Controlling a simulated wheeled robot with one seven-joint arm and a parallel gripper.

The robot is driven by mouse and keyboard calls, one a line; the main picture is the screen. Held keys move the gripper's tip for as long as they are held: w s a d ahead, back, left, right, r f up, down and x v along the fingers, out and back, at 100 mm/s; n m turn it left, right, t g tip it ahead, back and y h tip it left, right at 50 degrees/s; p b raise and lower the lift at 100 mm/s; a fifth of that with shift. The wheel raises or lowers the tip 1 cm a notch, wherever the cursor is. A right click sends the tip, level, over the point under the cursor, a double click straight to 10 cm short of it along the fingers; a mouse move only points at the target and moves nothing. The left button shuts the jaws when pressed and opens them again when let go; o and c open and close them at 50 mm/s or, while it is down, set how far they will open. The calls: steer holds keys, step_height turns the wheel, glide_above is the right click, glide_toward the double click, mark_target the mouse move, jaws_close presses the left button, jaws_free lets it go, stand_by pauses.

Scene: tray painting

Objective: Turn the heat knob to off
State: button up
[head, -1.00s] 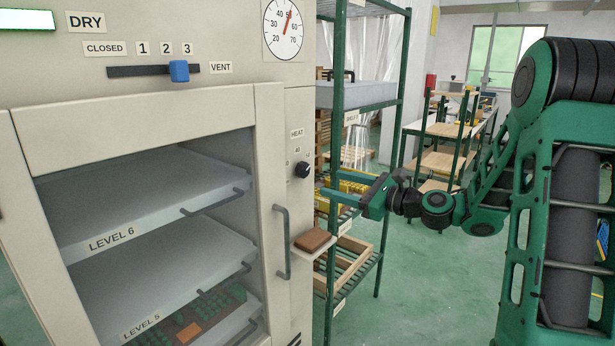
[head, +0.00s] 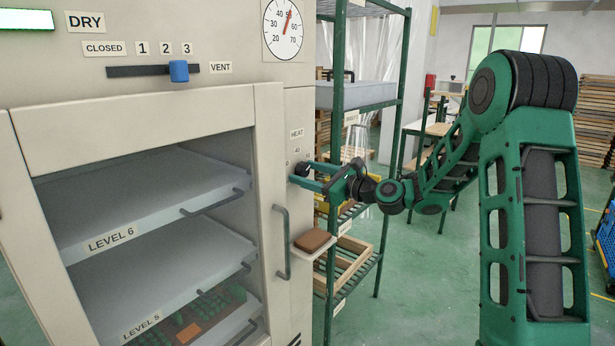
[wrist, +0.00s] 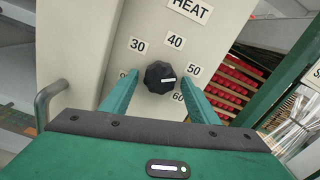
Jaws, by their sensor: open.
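The heat knob (wrist: 160,77) is a black round knob with a white pointer mark. It sits on the cream cabinet panel under the HEAT label (wrist: 190,10), with 30, 40, 50 and 60 marked around it. Its white mark points between 50 and 60. My gripper (wrist: 155,85) is open, with one green finger on each side of the knob in the wrist view; I cannot tell whether they touch it. In the head view my gripper (head: 304,177) is at the cabinet's right side panel, and its fingers partly hide the knob.
The cabinet door handle (head: 282,242) and a small shelf with a brown block (head: 313,240) are just below my gripper. A green rack (head: 337,120) stands close to the right. The dial gauge (head: 284,28) is above, its needle near 50.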

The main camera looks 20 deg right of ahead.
steer(key=c, duration=1)
steer(key=shift+c, duration=0.2)
